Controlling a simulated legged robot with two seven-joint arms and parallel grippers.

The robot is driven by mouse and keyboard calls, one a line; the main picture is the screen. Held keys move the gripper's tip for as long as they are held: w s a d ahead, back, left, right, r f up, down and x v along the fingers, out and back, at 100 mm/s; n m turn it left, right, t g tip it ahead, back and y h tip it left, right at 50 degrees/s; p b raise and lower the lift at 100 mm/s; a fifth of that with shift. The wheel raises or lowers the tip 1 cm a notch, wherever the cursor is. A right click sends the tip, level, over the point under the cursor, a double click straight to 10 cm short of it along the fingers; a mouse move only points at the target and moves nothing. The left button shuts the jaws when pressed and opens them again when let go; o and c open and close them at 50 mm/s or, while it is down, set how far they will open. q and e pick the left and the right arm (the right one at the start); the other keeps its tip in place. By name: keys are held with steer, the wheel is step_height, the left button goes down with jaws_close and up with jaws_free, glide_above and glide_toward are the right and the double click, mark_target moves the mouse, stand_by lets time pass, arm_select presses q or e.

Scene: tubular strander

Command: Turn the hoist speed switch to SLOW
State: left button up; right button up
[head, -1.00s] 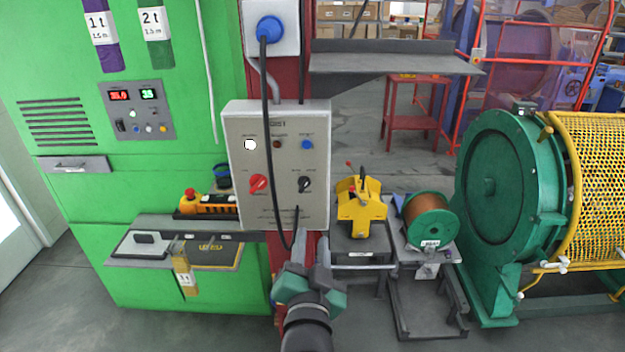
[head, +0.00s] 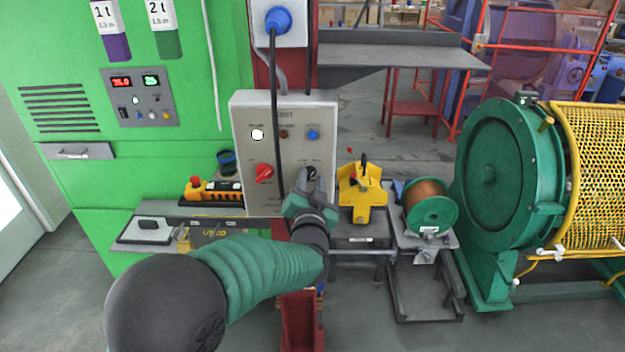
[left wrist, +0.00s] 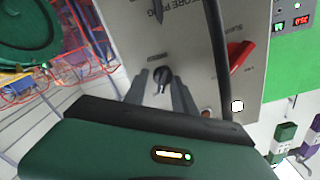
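The hoist control box (head: 246,112) is a grey panel on a red post. Its black rotary switch (head: 311,171) is at the lower right, largely hidden by my gripper in the head view. In the left wrist view the black switch (left wrist: 162,74) shows clearly, with small lettering beside it too blurred to read surely. My left gripper (head: 312,182) is right in front of the switch. In the left wrist view its two fingers (left wrist: 161,80) are apart, one on each side of the knob, with a gap visible. My right gripper is not in view.
A black cable (head: 274,100) hangs down the panel front. A grey shelf (head: 400,55) juts out at the right.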

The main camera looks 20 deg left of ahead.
arm_select(q)
steer(key=shift+a+f, duration=0.1)
steer(key=shift+a, duration=0.35)
steer(key=shift+c, duration=0.9)
steer(key=shift+a, duration=0.1)
steer(key=shift+c, duration=2.4)
steer(key=shift+d, duration=0.4)
jaws_close()
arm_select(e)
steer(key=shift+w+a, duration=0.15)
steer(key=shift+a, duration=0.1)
